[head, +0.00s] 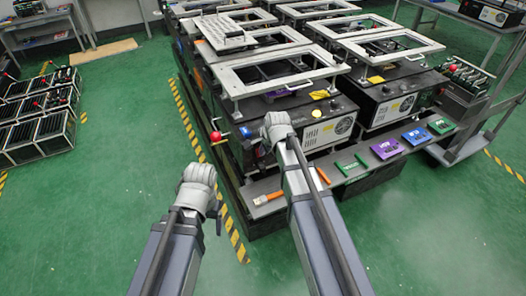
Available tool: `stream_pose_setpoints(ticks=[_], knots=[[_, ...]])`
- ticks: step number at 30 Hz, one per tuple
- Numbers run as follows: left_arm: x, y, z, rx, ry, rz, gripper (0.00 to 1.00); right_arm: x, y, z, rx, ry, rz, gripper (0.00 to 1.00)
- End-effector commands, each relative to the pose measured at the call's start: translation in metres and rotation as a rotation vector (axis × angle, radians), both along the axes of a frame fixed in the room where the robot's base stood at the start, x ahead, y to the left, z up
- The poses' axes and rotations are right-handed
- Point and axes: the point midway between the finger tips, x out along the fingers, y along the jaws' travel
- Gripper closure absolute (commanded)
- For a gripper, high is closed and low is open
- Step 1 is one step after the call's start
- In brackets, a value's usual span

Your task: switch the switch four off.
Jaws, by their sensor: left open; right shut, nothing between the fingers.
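A black lever fixture (332,133) with a fan grille, a yellow sticker and a white frame on top stands at the front of a long bench. I see no readable number, so I cannot tell which lever is switch four. My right gripper (277,130) is at the fixture's front left, shut, with its fingers mostly hidden behind the wrist. My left gripper (199,188) is open over the floor left of the bench, its fingers hardly visible.
A second fixture (393,100) stands to the right, with more behind. Small coloured modules, including a purple one (387,148) and a blue one (416,135), lie along the bench's front ledge. Black racks (38,118) stand far left. Green floor (110,190) is clear at left.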

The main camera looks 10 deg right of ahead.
Motion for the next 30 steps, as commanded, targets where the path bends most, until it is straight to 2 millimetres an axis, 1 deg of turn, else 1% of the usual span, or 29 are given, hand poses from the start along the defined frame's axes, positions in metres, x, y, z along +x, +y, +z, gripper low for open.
stream_pose_setpoints(ticks=[1, 6, 10, 14, 19, 21, 30], knots=[[0.000, 0.000, 0.000, 0.000, 0.000, 0.000, 0.19, 0.007, 0.002, 0.002, 0.004, -0.015, 0.000, 1.00], [0.000, 0.000, 0.000, 0.000, 0.000, 0.000, 0.19, 0.006, 0.002, 0.002, 0.004, -0.015, 0.000, 1.00], [0.000, 0.000, 0.002, 0.000, 0.000, 0.000, 0.19, 0.000, -0.001, 0.003, 0.004, -0.014, 0.000, 1.00], [0.000, 0.000, 0.005, 0.000, 0.000, 0.000, 0.19, -0.013, -0.005, 0.006, 0.004, -0.010, 0.000, 1.00], [0.000, 0.000, 0.011, 0.000, 0.000, 0.000, 0.19, -0.041, -0.015, 0.011, 0.002, -0.004, 0.002, 1.00], [0.000, 0.000, 0.028, 0.000, 0.000, 0.000, 0.19, -0.039, -0.015, 0.028, 0.002, -0.004, 0.003, 1.00], [0.000, 0.000, 0.074, 0.000, 0.000, 0.001, 0.19, -0.053, -0.018, 0.074, 0.001, -0.002, 0.003, 1.00]])
